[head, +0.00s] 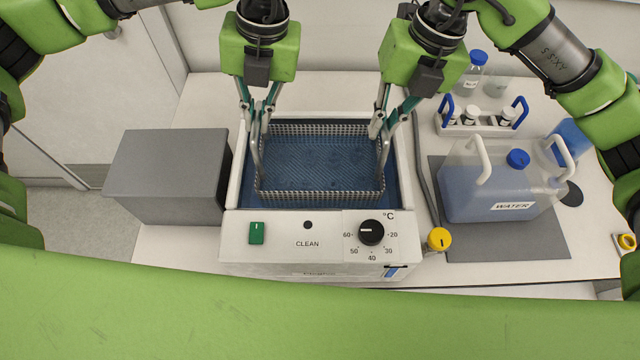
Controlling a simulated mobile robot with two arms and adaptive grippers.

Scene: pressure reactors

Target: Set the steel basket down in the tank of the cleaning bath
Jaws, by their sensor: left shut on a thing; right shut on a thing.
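The steel basket (320,198) is a rectangular mesh basket, in the head view within the opening of the cleaning bath (270,222). Blue liquid (392,190) shows in the tank around and through the basket. The basket looks level; I cannot tell whether its bottom touches the tank floor. My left gripper (259,150) is shut on the basket's left side. My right gripper (384,138) is shut on its right side. The bath's front panel has a green switch, the word CLEAN and a black temperature dial (371,232).
A grey box (165,165) stands close left of the bath. On the right, a water canister (500,190) stands on a dark mat (520,247), with a yellow-capped item (438,239) near the bath. A rack of small bottles (482,121) stands behind the canister.

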